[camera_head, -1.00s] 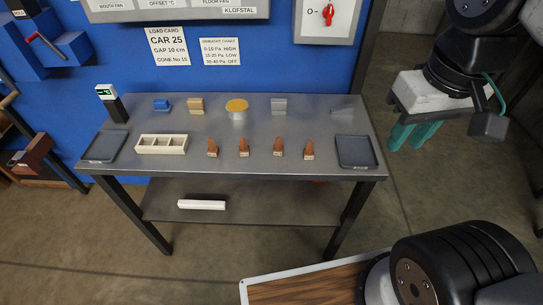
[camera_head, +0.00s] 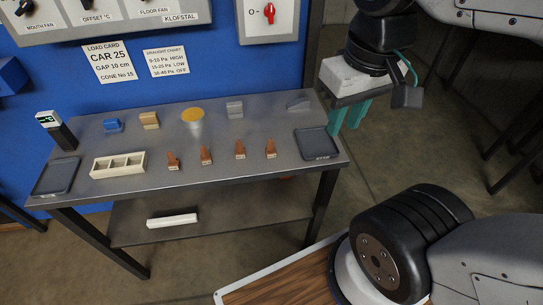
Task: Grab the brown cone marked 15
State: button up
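Several small brown cones stand upright in a row near the table's front edge: a leftmost cone (camera_head: 173,161), a second cone (camera_head: 206,156), a third cone (camera_head: 240,150) and a rightmost cone (camera_head: 270,149). Each has a pale mark at its base, too small to read, so I cannot tell which is 15. My gripper (camera_head: 348,115) has teal fingers pointing down, with a gap between them. It is open and empty, to the right of the table and apart from the cones.
The grey table (camera_head: 225,160) also bears a cream divided box (camera_head: 118,166), a left tray (camera_head: 56,177), a right tray (camera_head: 316,144), a yellow-topped cup (camera_head: 193,117) and small blocks behind. A load card (camera_head: 110,62) reads CONE No 15. A white bar (camera_head: 172,220) lies on the lower shelf.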

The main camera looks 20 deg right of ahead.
aim_at(206, 158)
jog(key=u, duration=0.75)
jog(key=k, duration=0.7)
jog(key=z, duration=1.1)
jog(key=i, duration=0.5)
